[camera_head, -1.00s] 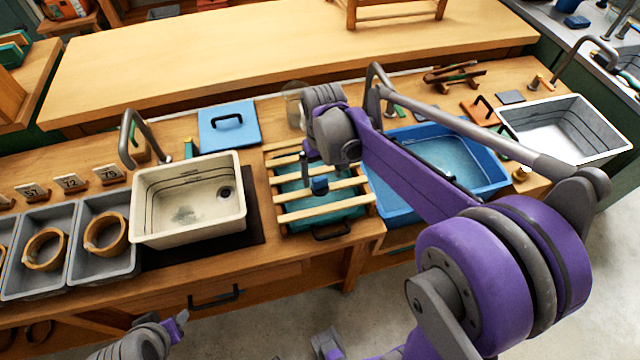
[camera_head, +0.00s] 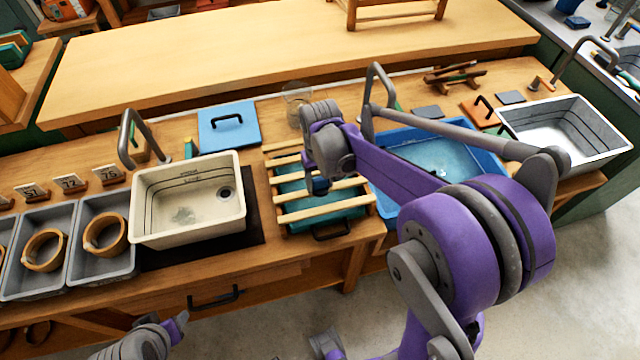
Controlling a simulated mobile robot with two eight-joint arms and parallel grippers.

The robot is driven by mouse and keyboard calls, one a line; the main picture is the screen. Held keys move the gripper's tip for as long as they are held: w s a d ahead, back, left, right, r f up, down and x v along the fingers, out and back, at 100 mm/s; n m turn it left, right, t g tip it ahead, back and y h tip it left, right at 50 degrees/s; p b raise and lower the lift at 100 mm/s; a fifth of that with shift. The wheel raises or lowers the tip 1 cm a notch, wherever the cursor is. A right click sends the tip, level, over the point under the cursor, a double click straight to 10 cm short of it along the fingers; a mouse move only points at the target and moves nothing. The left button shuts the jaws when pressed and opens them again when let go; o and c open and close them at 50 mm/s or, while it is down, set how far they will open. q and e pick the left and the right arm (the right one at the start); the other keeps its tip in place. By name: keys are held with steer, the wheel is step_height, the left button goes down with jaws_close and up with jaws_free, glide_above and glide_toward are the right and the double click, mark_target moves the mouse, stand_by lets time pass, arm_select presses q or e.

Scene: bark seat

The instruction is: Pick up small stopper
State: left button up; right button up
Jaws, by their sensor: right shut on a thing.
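The small stopper (camera_head: 319,186) is a small dark blue piece over the wooden slatted rack (camera_head: 345,183). My right gripper (camera_head: 318,181) is over the rack, pointing down, and is shut on the stopper. The fingers and wrist hide most of it, and I cannot tell whether it still touches the slats. Part of my left arm shows at the bottom left, with a purple and grey end (camera_head: 178,327); its finger state is unclear.
A cream sink (camera_head: 190,235) with a tap is left of the rack. A blue basin (camera_head: 490,165) lies right, partly behind my right arm. A glass jar (camera_head: 296,95) and blue lidded board (camera_head: 229,138) stand behind. Grey trays (camera_head: 105,265) hold wooden rings at left.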

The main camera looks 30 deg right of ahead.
jaws_close()
